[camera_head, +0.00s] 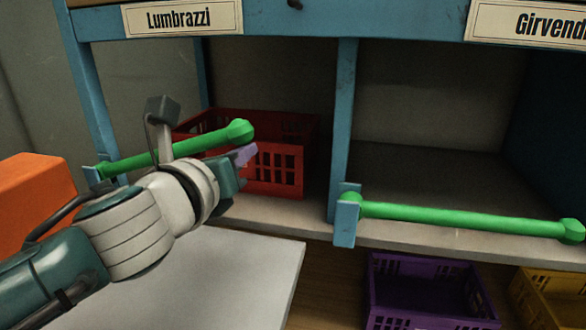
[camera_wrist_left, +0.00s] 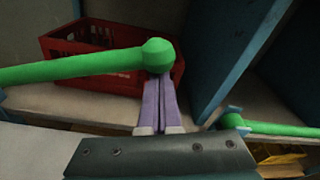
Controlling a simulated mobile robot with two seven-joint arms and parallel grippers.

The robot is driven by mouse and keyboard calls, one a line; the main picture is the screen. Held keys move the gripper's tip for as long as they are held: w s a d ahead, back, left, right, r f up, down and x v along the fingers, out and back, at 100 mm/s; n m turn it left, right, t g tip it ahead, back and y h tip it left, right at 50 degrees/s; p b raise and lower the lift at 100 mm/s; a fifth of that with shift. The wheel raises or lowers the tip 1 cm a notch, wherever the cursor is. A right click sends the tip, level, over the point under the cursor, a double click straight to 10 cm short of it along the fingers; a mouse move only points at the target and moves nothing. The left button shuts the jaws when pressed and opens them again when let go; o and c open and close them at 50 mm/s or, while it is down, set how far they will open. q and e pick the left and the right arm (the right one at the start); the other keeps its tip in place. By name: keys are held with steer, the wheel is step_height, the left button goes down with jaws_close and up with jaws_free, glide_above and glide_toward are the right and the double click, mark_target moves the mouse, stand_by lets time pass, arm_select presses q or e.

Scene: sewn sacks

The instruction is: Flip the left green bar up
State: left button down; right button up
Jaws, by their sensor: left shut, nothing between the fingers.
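The left green bar (camera_head: 190,145) runs from a blue bracket (camera_head: 92,174) on the left post and slants up to its knobbed right end, in front of the left compartment. It also crosses the left wrist view (camera_wrist_left: 80,66), with its knob above the fingertips. My left gripper (camera_head: 245,154) is shut and empty, with its purple fingers (camera_wrist_left: 158,104) just below the knob. I cannot tell whether they touch it. Part of the bar is hidden behind my left wrist in the head view. My right gripper is not in view.
A red crate (camera_head: 280,168) stands in the left compartment behind the bar. A second green bar (camera_head: 460,216) lies nearly level across the empty right compartment. A blue post (camera_head: 342,120) divides them. Purple (camera_head: 425,290) and yellow (camera_head: 560,290) crates sit below.

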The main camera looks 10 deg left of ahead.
mark_target(147, 8)
arm_select(q)
steer(key=a+r+n+p, duration=0.2)
steer(key=a+r+p, duration=0.1)
steer(key=r+p, duration=0.1)
steer(key=a+r+n+p, duration=0.2)
steer(key=a+r+p, duration=0.1)
steer(key=r, duration=0.3)
steer(key=a+r+n+h+p, duration=0.1)
steer(key=a+r+p, duration=0.2)
steer(key=r+p, duration=0.2)
steer(key=shift+w+a+r+n, duration=0.1)
steer(key=shift+w+r+n, duration=0.1)
steer(key=shift+r+n, duration=0.3)
steer(key=a+r, duration=0.1)
steer(key=a, duration=0.1)
steer(key=a+r+n+p, duration=0.1)
steer(key=a, duration=0.1)
steer(key=a+r+n, duration=0.1)
steer(key=shift+w+a+r+t+p, duration=0.1)
steer(key=shift+a+r+t+p, duration=0.2)
steer(key=shift+a+r+p, duration=0.1)
steer(key=a+r+n+b, duration=0.1)
steer(key=a+r+n, duration=0.1)
steer(key=a, duration=0.7)
steer(key=shift+w+a+r+h, duration=0.15)
steer(key=shift+a+r+h, duration=0.2)
steer(key=shift+r, duration=0.3)
step_height(147, 8, up, 20)
steer(key=p, duration=0.8)
steer(key=shift+p, duration=0.3)
